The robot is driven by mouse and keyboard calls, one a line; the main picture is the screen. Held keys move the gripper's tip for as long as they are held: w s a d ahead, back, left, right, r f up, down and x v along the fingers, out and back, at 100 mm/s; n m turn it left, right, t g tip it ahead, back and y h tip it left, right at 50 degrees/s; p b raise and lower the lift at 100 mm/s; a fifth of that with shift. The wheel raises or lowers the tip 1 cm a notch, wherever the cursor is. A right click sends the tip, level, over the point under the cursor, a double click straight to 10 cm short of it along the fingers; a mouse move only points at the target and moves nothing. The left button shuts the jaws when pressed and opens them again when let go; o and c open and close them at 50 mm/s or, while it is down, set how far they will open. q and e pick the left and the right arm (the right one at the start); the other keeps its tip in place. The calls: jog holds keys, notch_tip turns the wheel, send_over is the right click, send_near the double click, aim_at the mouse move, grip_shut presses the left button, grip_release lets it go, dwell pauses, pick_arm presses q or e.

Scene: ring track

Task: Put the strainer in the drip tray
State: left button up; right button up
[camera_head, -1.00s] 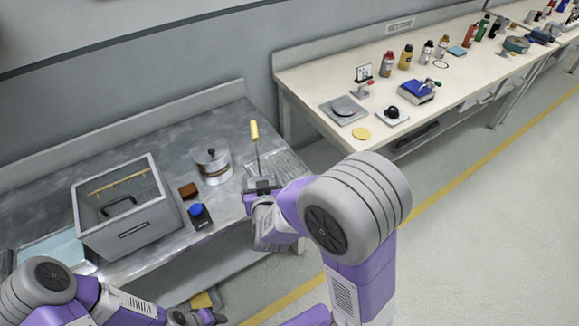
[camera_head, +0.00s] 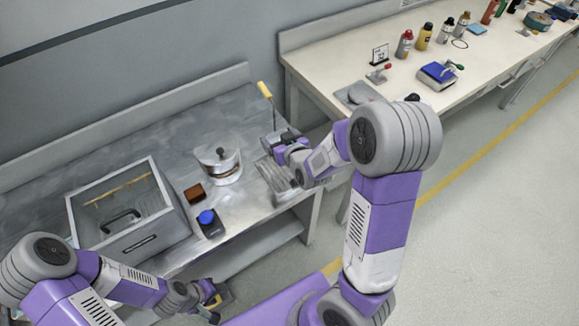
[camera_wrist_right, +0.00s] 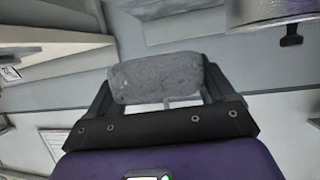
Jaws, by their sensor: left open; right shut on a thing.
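The strainer (camera_head: 264,90) shows as a yellow handle on a thin shaft, standing up and leaning slightly left. My right gripper (camera_head: 279,138) is shut on its lower end. In the right wrist view a grey, rough-textured piece (camera_wrist_right: 157,78), apparently the strainer's head, sits between the fingers. The ribbed grey drip tray (camera_head: 275,182) lies at the right end of the metal bench. My right gripper appears over its far side; the height gap is hard to judge. My left gripper (camera_head: 211,299) is open and low in front of the bench, apart from these things.
A white workbench (camera_head: 330,70) with bottles and tools is behind at right.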

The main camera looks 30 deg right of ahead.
jog(key=s+d+f+n+y, duration=0.1)
jog(key=s+d+f, duration=0.1)
jog(key=d, duration=0.4)
jog(key=shift+n+y, duration=0.3)
notch_tip(320, 180, down, 10)
jog(key=b, duration=0.4)
jog(key=shift+w+f, duration=0.15)
jog(key=shift+f+b, duration=0.1)
jog(key=shift+b, duration=0.2)
jog(key=o, duration=1.1)
